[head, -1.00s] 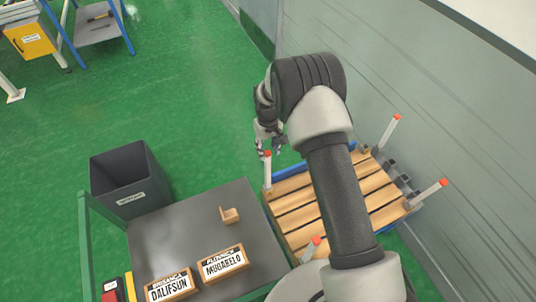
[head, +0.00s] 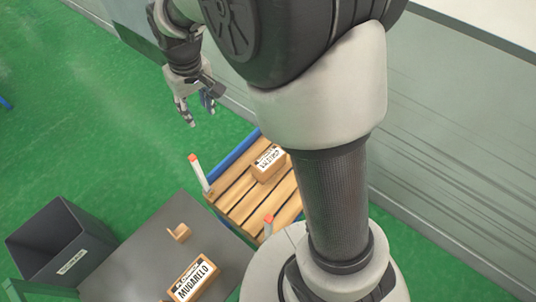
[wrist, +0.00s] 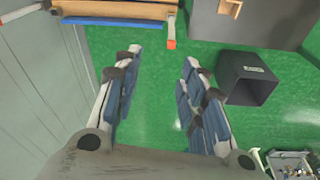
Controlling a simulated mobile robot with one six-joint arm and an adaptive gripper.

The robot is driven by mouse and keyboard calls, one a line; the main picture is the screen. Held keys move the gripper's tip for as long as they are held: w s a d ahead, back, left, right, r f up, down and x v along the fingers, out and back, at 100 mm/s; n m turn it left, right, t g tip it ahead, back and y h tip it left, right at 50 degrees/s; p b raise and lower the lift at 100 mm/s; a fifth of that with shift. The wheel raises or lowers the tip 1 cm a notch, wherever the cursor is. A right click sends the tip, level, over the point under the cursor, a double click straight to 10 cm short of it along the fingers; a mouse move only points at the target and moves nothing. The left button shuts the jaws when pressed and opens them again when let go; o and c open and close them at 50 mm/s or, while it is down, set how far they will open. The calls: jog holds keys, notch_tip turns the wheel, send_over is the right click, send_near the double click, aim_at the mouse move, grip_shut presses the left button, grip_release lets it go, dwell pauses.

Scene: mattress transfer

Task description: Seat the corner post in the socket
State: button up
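White corner posts with red-orange tips stand around the wooden slatted pallet (head: 228,204). One corner post (head: 199,173) stands, slightly tilted in the picture, at its left corner. Another post (head: 268,226) shows at the near edge, partly cut off by my arm. In the wrist view a post (wrist: 171,25) hangs into the picture at the top, beside the pallet's edge. My gripper (head: 200,112) is open and empty, above the green floor beyond the pallet and apart from the posts. Its fingers (wrist: 161,55) are spread. I cannot make out a socket clearly; my arm hides the pallet's right side.
A labelled box (head: 269,162) lies on the pallet. The grey table (head: 130,262) holds a small wooden bracket (head: 179,233) and a box marked MUGABELO (head: 192,278). A dark bin (head: 60,245) stands left of the table. A grey wall (head: 450,160) runs along the right.

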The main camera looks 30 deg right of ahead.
jog(key=s+d+r+m+t, duration=0.1)
jog(key=s+d+r, duration=0.3)
jog(key=s+r, duration=0.65)
jog(key=s+d+f+m+t, duration=0.1)
jog(key=s+d, duration=0.1)
jog(key=s, duration=1.4)
jog(key=shift+f+m+t, duration=0.2)
jog(key=shift+m+t, duration=0.1)
jog(key=shift+w, duration=0.1)
